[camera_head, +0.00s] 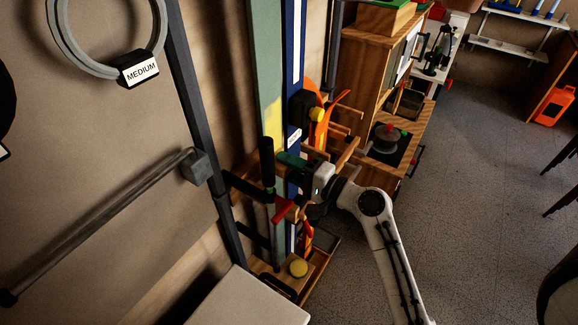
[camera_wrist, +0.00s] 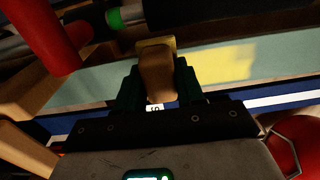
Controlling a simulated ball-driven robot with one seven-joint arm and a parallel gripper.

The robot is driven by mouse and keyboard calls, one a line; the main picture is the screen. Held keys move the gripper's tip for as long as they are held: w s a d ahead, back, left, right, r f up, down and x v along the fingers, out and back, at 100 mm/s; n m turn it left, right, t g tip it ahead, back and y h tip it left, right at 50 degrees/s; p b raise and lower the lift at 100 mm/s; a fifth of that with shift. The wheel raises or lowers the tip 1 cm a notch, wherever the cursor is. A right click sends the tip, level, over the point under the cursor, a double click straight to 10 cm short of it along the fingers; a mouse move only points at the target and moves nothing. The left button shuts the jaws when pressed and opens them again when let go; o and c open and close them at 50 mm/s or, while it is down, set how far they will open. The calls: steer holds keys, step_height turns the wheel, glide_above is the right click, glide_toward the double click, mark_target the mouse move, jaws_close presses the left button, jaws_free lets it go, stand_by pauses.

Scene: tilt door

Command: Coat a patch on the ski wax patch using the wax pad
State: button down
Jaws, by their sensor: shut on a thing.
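My gripper (camera_head: 297,163) is at the ski rack in the head view. In the wrist view its dark green fingers (camera_wrist: 157,84) are shut on the brown block of the wax pad (camera_wrist: 157,72), whose yellowish face (camera_wrist: 155,43) points at the pale green ski. The ski wax patch shows as a yellow area on that ski in the head view (camera_head: 273,117) and to the right of the pad in the wrist view (camera_wrist: 228,57). I cannot tell whether the pad touches the ski. The pad is not clearly visible in the head view.
A blue and white ski (camera_head: 292,60) stands beside the green ski (camera_head: 267,50). Dark rack arms and a red handle (camera_head: 283,210) are close to my gripper. A wooden cabinet (camera_head: 375,60) stands right; open floor lies beyond.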

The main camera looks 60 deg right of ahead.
steer(key=shift+w, duration=1.05)
stand_by(0.4)
